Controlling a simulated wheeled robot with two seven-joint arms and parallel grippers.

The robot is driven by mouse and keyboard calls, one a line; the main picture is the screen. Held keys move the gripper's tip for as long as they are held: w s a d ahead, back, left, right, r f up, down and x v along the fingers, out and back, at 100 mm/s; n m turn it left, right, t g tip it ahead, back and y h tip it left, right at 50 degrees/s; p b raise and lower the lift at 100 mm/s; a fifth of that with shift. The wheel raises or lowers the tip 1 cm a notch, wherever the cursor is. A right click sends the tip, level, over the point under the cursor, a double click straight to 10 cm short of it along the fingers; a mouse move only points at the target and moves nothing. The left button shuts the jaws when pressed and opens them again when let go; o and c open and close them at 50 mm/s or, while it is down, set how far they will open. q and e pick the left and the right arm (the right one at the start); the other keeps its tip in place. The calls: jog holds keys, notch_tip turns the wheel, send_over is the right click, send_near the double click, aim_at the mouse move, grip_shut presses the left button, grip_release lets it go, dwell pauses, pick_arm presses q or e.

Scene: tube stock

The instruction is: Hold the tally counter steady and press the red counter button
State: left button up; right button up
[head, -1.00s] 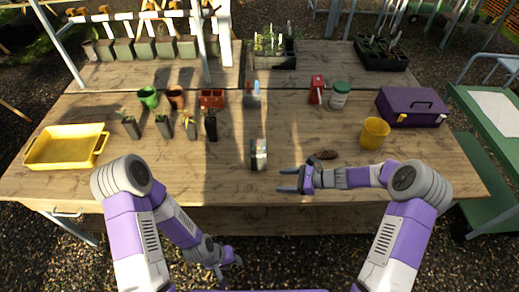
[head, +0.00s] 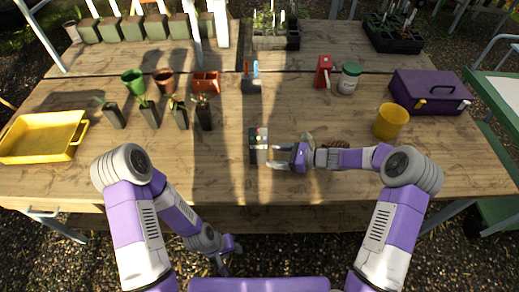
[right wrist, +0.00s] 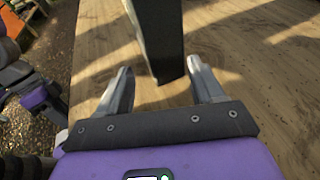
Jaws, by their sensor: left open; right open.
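The small box-shaped device that I take for the tally counter (head: 253,147) stands upright on the near part of the wooden table, dark on one side and pale on the other. In the right wrist view, a dark upright block (right wrist: 158,40), apparently the same device, stands ahead of and between the open fingers (right wrist: 160,82), with visible gaps on both sides. My left gripper (head: 232,255) is open, low in front of the table edge, away from the device.
A yellow cup (head: 390,122), purple toolbox (head: 428,88), red item (head: 323,72) and green-lidded jar (head: 349,80) stand to the right. Potted seedlings and a yellow tray (head: 40,137) are left. Table (head: 200,170) left of the device is clear.

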aim_at(262, 155)
pick_arm(q)
jog(key=shift+f+b, duration=0.95)
jog(key=shift+f, duration=0.2)
pick_arm(e)
jog(key=shift+x, duration=3.1)
jog(key=shift+d, duration=0.1)
jog(key=c, duration=0.6)
pick_arm(q)
grip_shut()
pick_arm(e)
jog(key=shift+o, duration=0.2)
